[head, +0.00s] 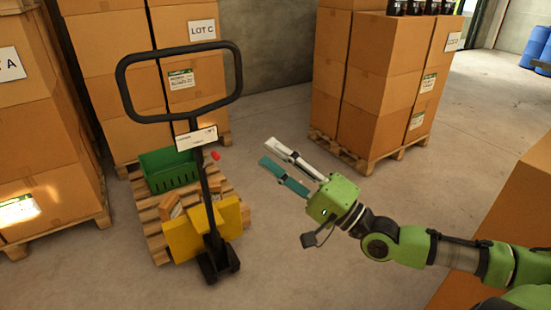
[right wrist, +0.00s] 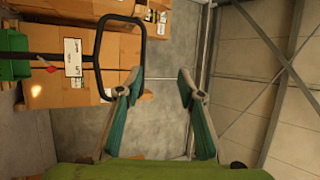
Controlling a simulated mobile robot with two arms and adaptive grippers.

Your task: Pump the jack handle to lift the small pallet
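A green crate (head: 168,170) sits on that pallet. My right gripper (head: 275,155) is open and empty, right of the post and apart from it. In the right wrist view the handle loop (right wrist: 100,50) lies left of the open fingers (right wrist: 160,80). My left gripper is out of view.
Stacked cartons on a pallet stand behind the jack (head: 105,70), at left (head: 45,130) and at back right (head: 370,85). A carton (head: 500,215) is close at right, near my right arm. Bare floor lies between the jack and the back right stack.

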